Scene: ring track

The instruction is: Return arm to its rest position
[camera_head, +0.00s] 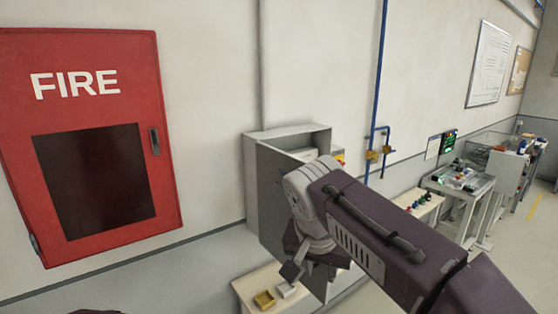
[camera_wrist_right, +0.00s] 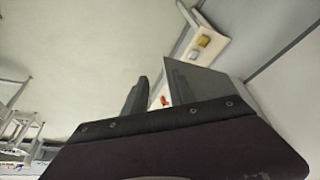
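My right arm (camera_head: 375,230) reaches in from the lower right in the head view. Its wrist is bent down in front of the grey wall cabinet (camera_head: 287,137). My right gripper (camera_head: 290,275) points down above a low bench and is partly hidden by the wrist. In the right wrist view the two dark fingers of the right gripper (camera_wrist_right: 158,95) stand apart with a gap between them. Nothing is held between them. My left gripper is not in view.
The cabinet's grey door (camera_head: 270,197) stands open close to my right wrist. The low bench (camera_head: 245,290) holds a yellow bin (camera_head: 265,299) and a white bin (camera_head: 287,289). A red fire cabinet (camera_head: 90,140) hangs at left. Workbenches (camera_head: 458,182) stand at far right.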

